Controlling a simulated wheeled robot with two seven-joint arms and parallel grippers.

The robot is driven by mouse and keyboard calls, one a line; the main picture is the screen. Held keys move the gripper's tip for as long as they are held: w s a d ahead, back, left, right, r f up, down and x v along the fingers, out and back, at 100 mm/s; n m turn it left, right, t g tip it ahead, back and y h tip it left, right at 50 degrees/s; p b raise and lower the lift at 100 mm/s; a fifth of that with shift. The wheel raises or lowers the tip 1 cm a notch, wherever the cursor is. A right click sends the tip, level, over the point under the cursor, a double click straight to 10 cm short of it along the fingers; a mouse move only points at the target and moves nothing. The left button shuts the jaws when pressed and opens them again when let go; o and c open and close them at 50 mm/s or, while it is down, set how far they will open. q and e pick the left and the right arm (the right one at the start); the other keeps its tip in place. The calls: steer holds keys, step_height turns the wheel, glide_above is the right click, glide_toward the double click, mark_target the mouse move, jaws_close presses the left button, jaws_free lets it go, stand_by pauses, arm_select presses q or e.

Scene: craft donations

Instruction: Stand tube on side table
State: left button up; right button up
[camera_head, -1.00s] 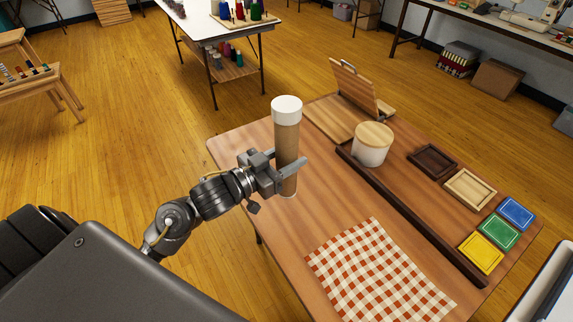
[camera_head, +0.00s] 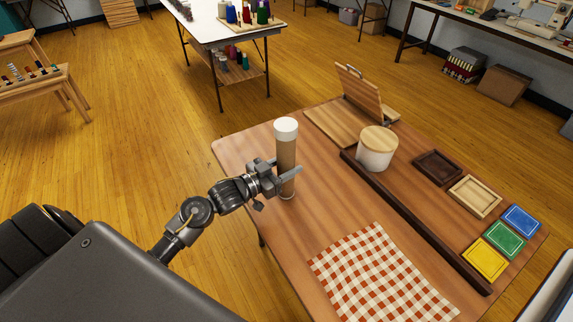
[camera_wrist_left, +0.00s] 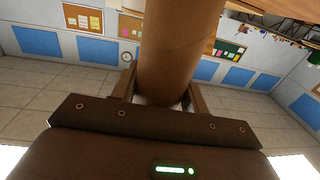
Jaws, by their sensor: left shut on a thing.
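The tube (camera_head: 286,155) is a tall brown cylinder with a white cap. It stands upright in my left gripper (camera_head: 283,178), over the left part of the wooden side table (camera_head: 240,150). The gripper is shut around its lower half. Its foot is at or just above the tabletop; I cannot tell whether it touches. In the left wrist view the brown tube (camera_wrist_left: 180,45) fills the space between the fingers (camera_wrist_left: 160,95). My right gripper is out of view.
A checked cloth (camera_head: 380,275) lies at the table's near side. A dark strip (camera_head: 415,222) runs across the table. Beyond it are a white pot with wooden lid (camera_head: 376,152), small trays (camera_head: 437,167) and coloured cards (camera_head: 503,238). A folding wooden stand (camera_head: 362,95) is at the back.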

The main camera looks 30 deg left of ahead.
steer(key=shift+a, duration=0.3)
arm_select(q)
steer(key=shift+f, duration=0.1)
steer(key=o, duration=1)
steer(key=b+v, duration=0.1)
steer(key=v, duration=1.1)
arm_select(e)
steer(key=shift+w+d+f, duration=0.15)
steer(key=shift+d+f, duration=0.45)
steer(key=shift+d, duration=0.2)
